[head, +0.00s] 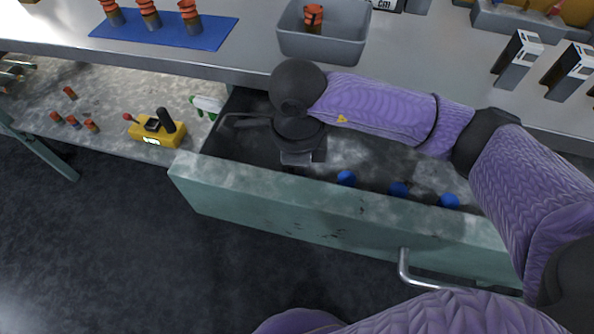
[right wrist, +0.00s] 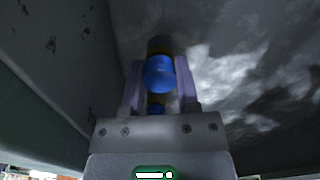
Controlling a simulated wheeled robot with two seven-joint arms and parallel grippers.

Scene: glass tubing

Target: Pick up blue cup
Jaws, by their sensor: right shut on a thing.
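Three blue cups lie in a row in the open drawer, behind its front panel: one nearest my gripper (head: 346,178), a middle one (head: 399,189) and a right one (head: 449,201). My right gripper (head: 294,169) reaches down into the drawer, left of this row. In the right wrist view its fingers (right wrist: 160,88) are shut on a blue cup (right wrist: 160,73) with a brownish band at its far end. More blue shows lower between the fingers; I cannot tell if it is the same piece. In the head view the held cup is hidden. My left gripper is out of view.
The drawer's green front panel (head: 330,214) stands close in front of my right gripper. The bench above holds a grey bin (head: 322,46) and a blue mat (head: 164,31). A yellow device (head: 152,131) is on the lower shelf at left.

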